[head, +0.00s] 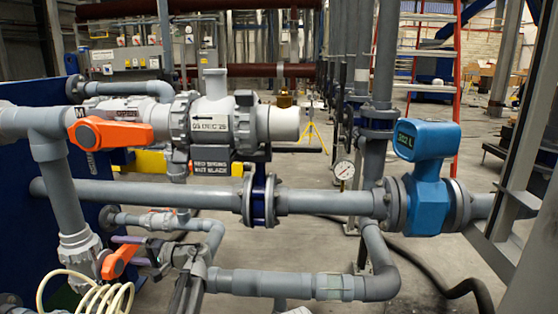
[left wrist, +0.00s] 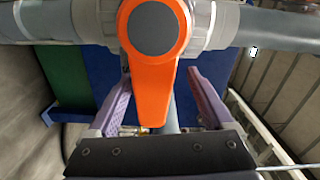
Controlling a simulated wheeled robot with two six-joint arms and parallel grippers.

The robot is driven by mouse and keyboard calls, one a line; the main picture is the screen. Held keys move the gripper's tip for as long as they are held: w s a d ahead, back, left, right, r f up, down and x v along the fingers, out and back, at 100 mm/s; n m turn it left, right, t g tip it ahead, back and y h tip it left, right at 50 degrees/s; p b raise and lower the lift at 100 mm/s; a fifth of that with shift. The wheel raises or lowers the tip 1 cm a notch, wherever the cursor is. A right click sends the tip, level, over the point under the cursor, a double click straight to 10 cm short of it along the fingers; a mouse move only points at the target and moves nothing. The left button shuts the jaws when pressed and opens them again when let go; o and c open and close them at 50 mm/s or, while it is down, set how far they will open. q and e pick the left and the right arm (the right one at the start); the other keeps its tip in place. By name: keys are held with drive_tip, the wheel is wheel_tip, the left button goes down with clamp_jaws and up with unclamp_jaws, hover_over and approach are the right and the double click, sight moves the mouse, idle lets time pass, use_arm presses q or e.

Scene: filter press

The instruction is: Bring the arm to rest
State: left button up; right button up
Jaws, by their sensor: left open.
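My left gripper (head: 124,252) is at the lower left of the head view, beside the lower orange valve handle (head: 118,262). In the left wrist view the gripper's two purple fingers (left wrist: 159,85) are spread apart. The orange handle (left wrist: 152,60) hangs from its round hub with its narrow end between them. A gap shows on both sides of the handle, so the fingers do not grip it. My right gripper is in neither view.
A larger valve with an orange handle (head: 110,132) is above my gripper. A grey horizontal pipe (head: 330,201) runs across to a blue flow meter (head: 425,195). A coiled cream cable (head: 85,295) is at the lower left. Open floor lies behind the pipes.

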use_arm(q)
drive_tip(key=shift+f, duration=0.15)
drive_tip(key=shift+f+m+b, duration=0.5)
drive_tip(key=shift+m+b, duration=0.15)
drive_tip(key=shift+m, duration=0.55)
drive_tip(key=d, duration=0.6)
drive_tip(key=shift+s+d, duration=0.25)
drive_tip(key=shift+d, duration=0.15)
drive_tip(key=a, duration=0.6)
drive_tip(key=shift+w+a, duration=0.3)
drive_tip(key=shift+a, duration=0.1)
drive_tip(key=shift+r+n+p, duration=0.4)
drive_tip(key=shift+n+p, duration=0.05)
drive_tip(key=shift+n, duration=0.05)
drive_tip(key=shift+s+r+n+p, duration=0.1)
drive_tip(key=shift+r+n+p, duration=0.3)
drive_tip(key=shift+n, duration=0.4)
drive_tip(key=shift+r+n, duration=0.1)
drive_tip(key=shift+n, duration=0.4)
